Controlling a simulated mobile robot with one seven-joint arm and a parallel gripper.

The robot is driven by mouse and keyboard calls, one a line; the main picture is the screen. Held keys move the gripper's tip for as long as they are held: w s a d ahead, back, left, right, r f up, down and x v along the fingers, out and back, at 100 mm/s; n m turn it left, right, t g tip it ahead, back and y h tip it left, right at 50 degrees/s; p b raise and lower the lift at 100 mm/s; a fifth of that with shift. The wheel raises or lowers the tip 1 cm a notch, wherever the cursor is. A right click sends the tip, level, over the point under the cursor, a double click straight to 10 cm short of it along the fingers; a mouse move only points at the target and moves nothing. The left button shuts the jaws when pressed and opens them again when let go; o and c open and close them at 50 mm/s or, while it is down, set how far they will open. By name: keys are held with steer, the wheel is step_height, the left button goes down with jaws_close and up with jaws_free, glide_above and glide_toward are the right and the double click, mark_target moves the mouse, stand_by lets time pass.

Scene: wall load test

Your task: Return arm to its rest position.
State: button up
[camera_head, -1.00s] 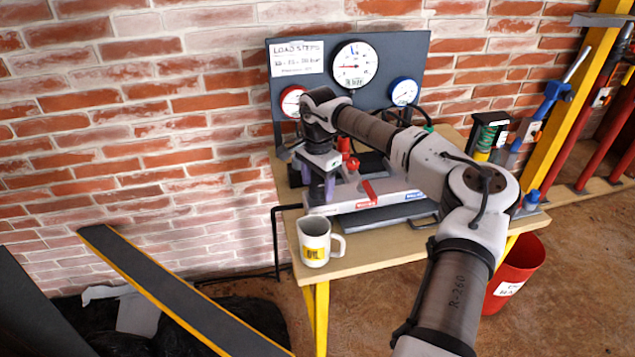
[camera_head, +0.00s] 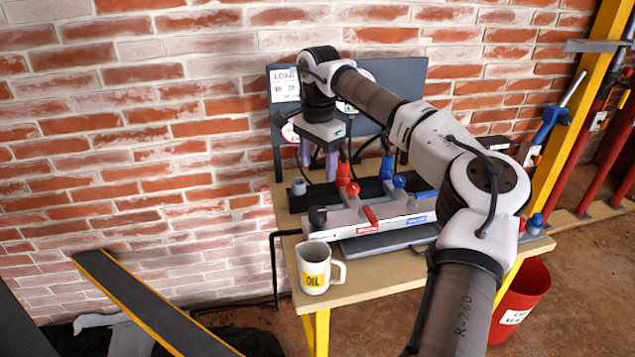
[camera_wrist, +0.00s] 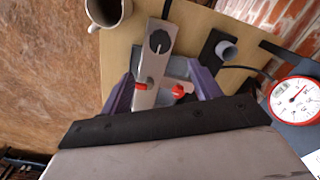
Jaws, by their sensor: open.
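My gripper (camera_head: 320,160) hangs above the back left of the wooden bench, in front of the gauge board. Its two purple fingers point down and are apart with nothing between them. In the wrist view my gripper (camera_wrist: 160,95) also shows spread fingers, with the grey valve block (camera_wrist: 152,85) and its red fittings below and beyond them. In the head view the valve block (camera_head: 340,225) lies on the bench with red and blue valves, clear of the fingers. My arm reaches in from the lower right, bent at the elbow.
A white OIL mug (camera_head: 314,270) stands at the bench's (camera_head: 375,268) front left corner. The gauge board (camera_head: 425,92) is close behind my gripper. A red bin (camera_head: 520,300) stands on the floor at right. A yellow post (camera_head: 572,115) rises beyond the bench.

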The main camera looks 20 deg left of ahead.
steer(key=shift+r, duration=0.55)
